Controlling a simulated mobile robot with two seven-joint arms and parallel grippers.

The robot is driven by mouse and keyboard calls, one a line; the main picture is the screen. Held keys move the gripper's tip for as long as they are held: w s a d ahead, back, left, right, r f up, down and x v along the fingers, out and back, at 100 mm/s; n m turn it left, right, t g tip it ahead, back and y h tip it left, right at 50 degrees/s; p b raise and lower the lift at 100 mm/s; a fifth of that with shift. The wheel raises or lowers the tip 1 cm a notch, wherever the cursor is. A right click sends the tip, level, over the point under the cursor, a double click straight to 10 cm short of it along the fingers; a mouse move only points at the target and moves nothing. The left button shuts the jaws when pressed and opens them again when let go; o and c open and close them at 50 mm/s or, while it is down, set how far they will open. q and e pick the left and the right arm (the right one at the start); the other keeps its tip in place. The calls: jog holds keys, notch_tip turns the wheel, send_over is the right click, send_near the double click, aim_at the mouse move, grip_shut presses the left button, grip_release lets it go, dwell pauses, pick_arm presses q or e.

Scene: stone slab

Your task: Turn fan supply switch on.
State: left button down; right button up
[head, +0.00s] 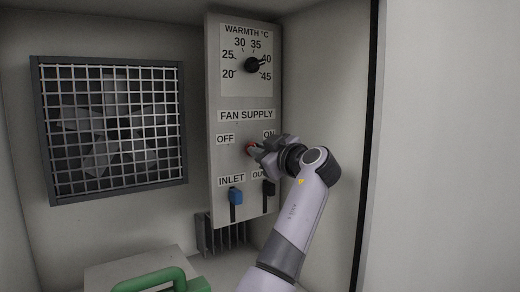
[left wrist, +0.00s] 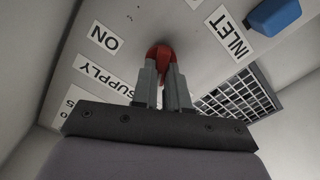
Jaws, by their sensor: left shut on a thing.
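The fan supply switch is a small red handle (head: 249,147) on the grey control panel (head: 226,100), below the FAN SUPPLY label, between the OFF label (head: 225,139) and the ON label (head: 269,134). In the left wrist view the red handle (left wrist: 160,51) stands between my left gripper's fingertips (left wrist: 161,70). My left gripper (head: 256,149) is shut on it. The gripper partly covers the handle and the ON label in the head view, so I cannot tell which way the handle points. My right gripper is not in view.
Above is a WARMTH dial (head: 252,65). Below are a blue INLET lever (head: 235,196) and a dark lever (head: 268,188) close to my arm. A fan behind a grille (head: 112,128) is at left. A green handle (head: 150,280) is at the bottom. A side wall stands right.

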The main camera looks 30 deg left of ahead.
pick_arm(q)
jog(key=shift+w+d+m+p, duration=0.15)
jog(key=shift+m+p, duration=1.5)
jog(key=shift+m, duration=1.85)
jog(key=shift+w+a+m+p, duration=0.15)
jog(key=shift+m+p, duration=1.45)
jog(key=shift+m, duration=1.9)
jog(key=shift+d+m, duration=0.1)
jog(key=shift+m, duration=0.2)
jog(key=c, duration=1.1)
grip_release()
jog(key=shift+c, duration=0.2)
jog(key=shift+d, duration=0.1)
jog(key=b+v, duration=0.1)
jog(key=v, duration=0.6)
jog(key=shift+b, duration=0.3)
